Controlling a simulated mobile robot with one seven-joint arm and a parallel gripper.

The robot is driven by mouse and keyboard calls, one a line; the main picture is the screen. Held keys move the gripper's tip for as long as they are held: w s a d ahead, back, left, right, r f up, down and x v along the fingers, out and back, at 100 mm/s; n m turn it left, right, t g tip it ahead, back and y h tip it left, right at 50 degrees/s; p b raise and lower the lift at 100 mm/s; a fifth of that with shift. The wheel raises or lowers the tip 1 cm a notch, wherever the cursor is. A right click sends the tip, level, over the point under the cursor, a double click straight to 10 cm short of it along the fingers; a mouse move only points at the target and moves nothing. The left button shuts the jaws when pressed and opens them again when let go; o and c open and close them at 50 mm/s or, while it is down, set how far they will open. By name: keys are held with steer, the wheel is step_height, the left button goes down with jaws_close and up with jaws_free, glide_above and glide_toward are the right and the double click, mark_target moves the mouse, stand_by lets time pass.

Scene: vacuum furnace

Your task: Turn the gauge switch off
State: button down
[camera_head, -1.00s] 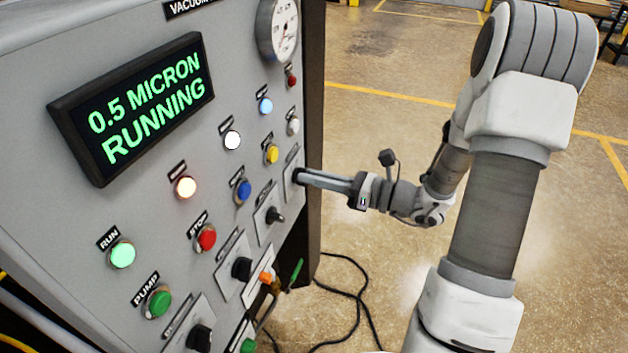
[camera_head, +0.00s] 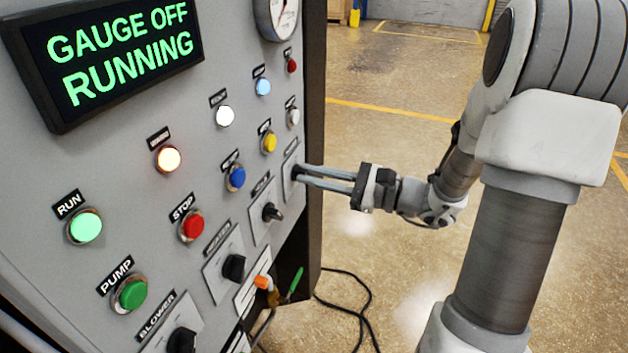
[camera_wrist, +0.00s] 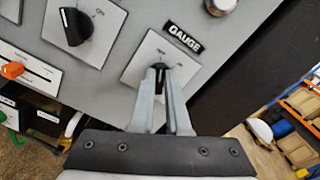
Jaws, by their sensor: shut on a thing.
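The gauge switch (camera_wrist: 161,78) is a black knob on a pale plate under a "GAUGE" label in the wrist view. My gripper (camera_wrist: 161,80) is shut on this knob, one finger on each side. In the head view my gripper (camera_head: 299,174) reaches the rightmost switch plate (camera_head: 289,160) from the right, and its fingers hide much of the knob. The display (camera_head: 110,55) reads "GAUGE OFF" above "RUNNING" in green.
Another black rotary switch (camera_head: 271,212) sits on the plate to the lower left. Lit buttons, a red stop button (camera_head: 191,226) and a dial gauge (camera_head: 277,15) share the panel. Orange and green handles (camera_head: 263,282) stick out below. Open floor lies to the right.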

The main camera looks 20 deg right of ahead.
stand_by(0.4)
steer(key=c, duration=0.9)
jaws_free()
steer(key=v, duration=1.7)
steer(key=shift+s+d, duration=0.15)
steer(key=shift+d, duration=0.05)
